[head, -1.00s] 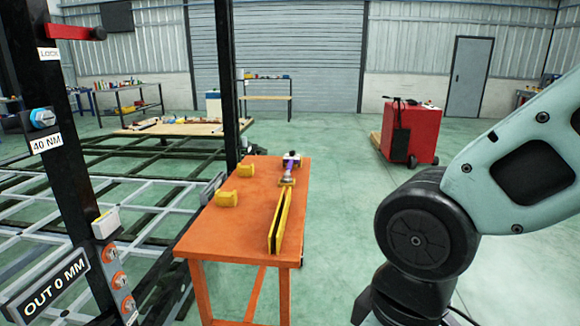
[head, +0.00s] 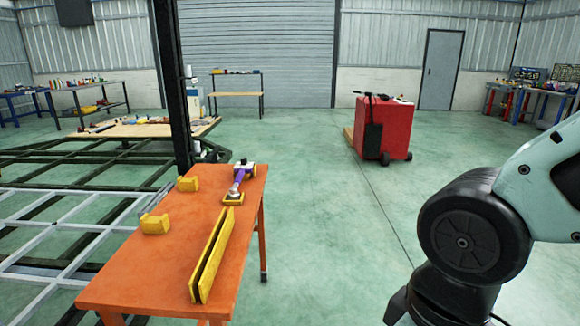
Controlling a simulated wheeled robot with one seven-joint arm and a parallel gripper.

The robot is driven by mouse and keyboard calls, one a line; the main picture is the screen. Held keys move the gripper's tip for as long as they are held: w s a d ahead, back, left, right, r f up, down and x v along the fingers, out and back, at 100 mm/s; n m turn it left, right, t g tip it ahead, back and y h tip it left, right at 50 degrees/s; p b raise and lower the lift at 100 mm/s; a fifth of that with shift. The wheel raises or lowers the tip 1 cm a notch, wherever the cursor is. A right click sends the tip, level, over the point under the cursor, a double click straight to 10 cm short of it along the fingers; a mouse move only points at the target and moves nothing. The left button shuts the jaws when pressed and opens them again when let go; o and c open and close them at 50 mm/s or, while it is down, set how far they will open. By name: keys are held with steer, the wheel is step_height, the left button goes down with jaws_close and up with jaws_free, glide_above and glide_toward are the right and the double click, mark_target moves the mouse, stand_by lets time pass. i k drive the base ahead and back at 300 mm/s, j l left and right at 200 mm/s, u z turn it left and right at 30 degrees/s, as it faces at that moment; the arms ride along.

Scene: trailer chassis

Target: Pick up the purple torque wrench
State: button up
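The purple torque wrench (head: 238,182) lies on the orange table (head: 165,266), toward its far right end. It has a purple handle with a grey and white head, and it rests across small yellow supports (head: 233,199). My gripper is not in view. Only part of my arm shows at the right edge, well apart from the wrench.
Yellow blocks (head: 155,224) and a long yellow slotted holder (head: 211,255) stand on the table. A dark post (head: 172,85) and the chassis frame (head: 75,215) are to the left. A red cart (head: 383,128) stands at the back. The floor right of the table is clear.

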mark_target(234, 194)
steer(key=i+l+z, duration=0.3)
steer(key=i, duration=0.2)
steer(key=i+l+z, duration=0.15)
steer(key=i+z, duration=0.2)
steer(key=i+u, duration=0.35)
steer(key=i+l+u, duration=0.1)
steer(key=i+u, duration=0.2)
steer(key=i, duration=0.3)
steer(key=i+l+u, duration=0.2)
steer(key=i+u, duration=0.15)
steer(key=i+j+u, duration=0.1)
steer(key=i+u, duration=0.65)
steer(key=u, duration=0.15)
steer(key=i+l+u, duration=0.25)
steer(key=i+u, duration=0.2)
steer(key=k, duration=0.05)
